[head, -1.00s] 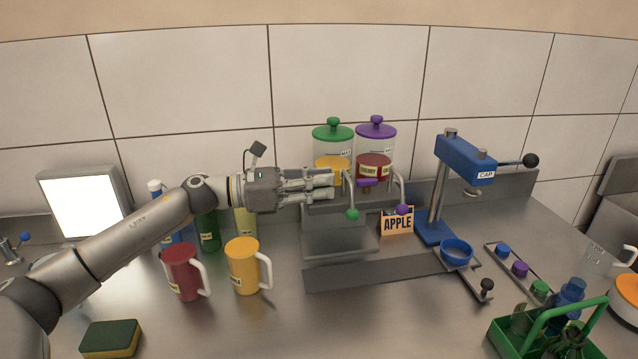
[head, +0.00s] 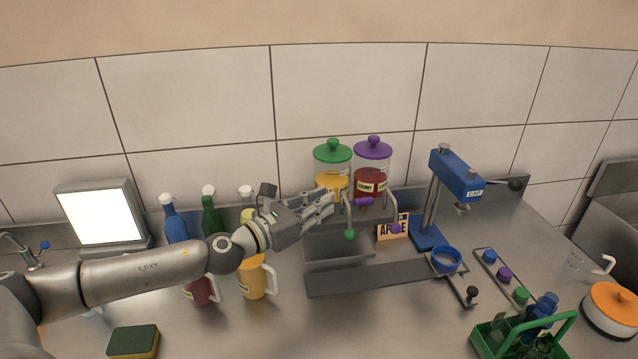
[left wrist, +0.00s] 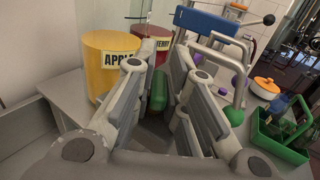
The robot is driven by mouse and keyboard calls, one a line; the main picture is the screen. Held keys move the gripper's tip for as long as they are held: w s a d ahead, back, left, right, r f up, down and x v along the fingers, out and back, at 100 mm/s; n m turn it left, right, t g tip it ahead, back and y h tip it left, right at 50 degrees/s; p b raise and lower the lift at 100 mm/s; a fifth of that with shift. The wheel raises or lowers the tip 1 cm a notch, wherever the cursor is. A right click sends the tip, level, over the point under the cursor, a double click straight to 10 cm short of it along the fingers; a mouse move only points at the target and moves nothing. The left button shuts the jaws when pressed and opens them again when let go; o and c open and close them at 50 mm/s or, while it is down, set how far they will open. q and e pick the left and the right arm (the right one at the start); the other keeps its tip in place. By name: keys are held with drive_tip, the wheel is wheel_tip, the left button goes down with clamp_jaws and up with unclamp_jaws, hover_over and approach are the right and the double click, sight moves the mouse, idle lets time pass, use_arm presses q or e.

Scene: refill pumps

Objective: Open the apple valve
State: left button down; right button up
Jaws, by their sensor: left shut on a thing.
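The apple dispenser (head: 331,172) has a green lid and yellow juice; its yellow body with an APPLE label (left wrist: 112,58) shows in the left wrist view. My left gripper (head: 328,203) is in front of it at valve height. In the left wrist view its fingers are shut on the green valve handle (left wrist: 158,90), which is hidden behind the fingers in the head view. The apple spout ends in a green ball (head: 349,234). My right gripper is not in view.
The cherry dispenser (head: 372,178), with a purple lid and purple valve handle (head: 365,201), stands close on the right. A blue cap press (head: 457,175) is farther right. A yellow mug (head: 252,279) and bottles stand beneath and behind my left arm. A green carrier (head: 490,340) is front right.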

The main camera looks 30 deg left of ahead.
use_arm(q)
drive_tip(key=n+y+p, duration=0.1)
drive_tip(key=y+p, duration=0.1)
drive_tip(key=p, duration=0.1)
drive_tip(key=n+t+y+p, duration=0.1)
drive_tip(key=n+y+p, duration=0.1)
drive_tip(key=y+p, duration=0.1)
drive_tip(key=n+y+p, duration=0.2)
drive_tip(key=y+p, duration=0.1)
drive_tip(key=shift+d+r, duration=0.15)
drive_tip(key=shift+r, duration=0.15)
drive_tip(key=n+y+p, duration=0.2)
drive_tip(key=y, duration=0.2)
drive_tip(key=shift+f+n, duration=0.15)
drive_tip(key=shift+n, duration=0.25)
drive_tip(key=shift+n+g+y+p, duration=0.4)
drive_tip(key=shift+n+g+y, duration=0.65)
drive_tip(key=shift+y, duration=0.75)
drive_tip(key=shift+n, duration=0.25)
drive_tip(key=c, duration=1.5)
unclamp_jaws()
drive_tip(key=shift+w+f, duration=0.1)
drive_tip(key=v, duration=1.2)
drive_tip(key=shift+o, duration=0.4)
drive_tip(key=shift+f, duration=0.15)
